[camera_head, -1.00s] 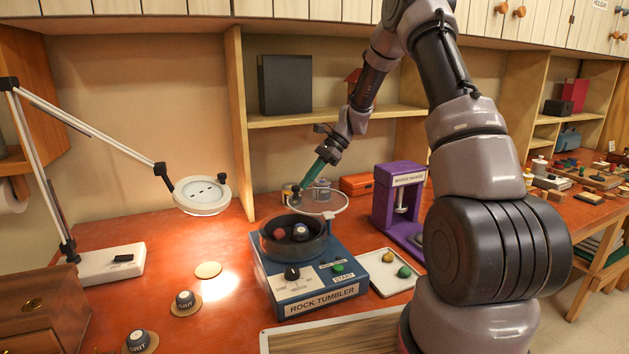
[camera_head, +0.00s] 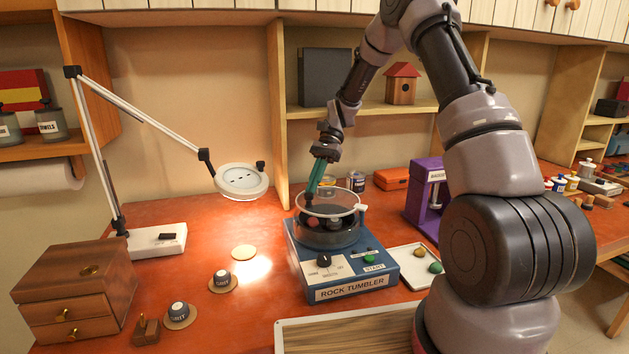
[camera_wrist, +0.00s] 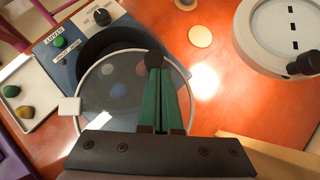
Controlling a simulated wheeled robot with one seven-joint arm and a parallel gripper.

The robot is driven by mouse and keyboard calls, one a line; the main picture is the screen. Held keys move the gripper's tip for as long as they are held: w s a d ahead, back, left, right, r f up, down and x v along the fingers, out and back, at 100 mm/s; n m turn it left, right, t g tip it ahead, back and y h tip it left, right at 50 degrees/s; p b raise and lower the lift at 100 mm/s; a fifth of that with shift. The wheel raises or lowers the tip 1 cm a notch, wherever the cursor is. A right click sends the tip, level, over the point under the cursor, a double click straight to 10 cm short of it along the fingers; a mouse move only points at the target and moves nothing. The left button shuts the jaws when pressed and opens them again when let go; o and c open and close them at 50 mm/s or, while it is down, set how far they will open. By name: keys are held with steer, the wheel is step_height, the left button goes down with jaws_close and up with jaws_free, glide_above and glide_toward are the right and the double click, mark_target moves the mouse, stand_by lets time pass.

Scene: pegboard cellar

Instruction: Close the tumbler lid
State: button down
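The blue rock tumbler (camera_head: 345,285) stands on the red-brown bench, its round drum (camera_head: 322,238) holding dark and reddish stones. Its clear round lid (camera_head: 338,203) with a pale rim and a small white tab lies over the drum mouth in the head view. In the wrist view the lid (camera_wrist: 105,110) sits offset from the dark drum opening (camera_wrist: 100,45), so it looks still somewhat raised. My gripper (camera_head: 309,196) points down at the lid's left rear part. In the wrist view its green fingers (camera_wrist: 154,62) are together, dark tips over the lid; contact is unclear.
A magnifier lamp (camera_head: 242,181) stands left. Grit caps (camera_head: 222,280) lie in front of it. A white tray (camera_head: 410,262) with two stones lies right of the tumbler, near a purple machine (camera_head: 424,195). Jars (camera_head: 356,181) stand behind. A wooden-floored tray (camera_head: 350,335) lies in front.

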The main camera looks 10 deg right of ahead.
mark_target(311, 195)
steer(key=s+n+h, duration=0.2)
steer(key=n, duration=0.1)
steer(key=s+a+n+g+h, duration=0.1)
steer(key=s+n+h, duration=0.1)
steer(key=n, duration=0.1)
steer(key=s+n+g+h, duration=0.1)
steer(key=s+n+h, duration=0.1)
steer(key=s+n, duration=0.1)
steer(key=shift+s+a, duration=0.1)
steer(key=shift+a, duration=0.2)
steer(key=shift+s+d+n+h, duration=0.15)
steer(key=shift+s+n+h, duration=0.4)
steer(key=shift+s+n, duration=0.2)
steer(key=shift+s+d+n+h, duration=0.15)
steer(key=shift+s+n+h, duration=0.4)
steer(key=shift+s+n, duration=0.15)
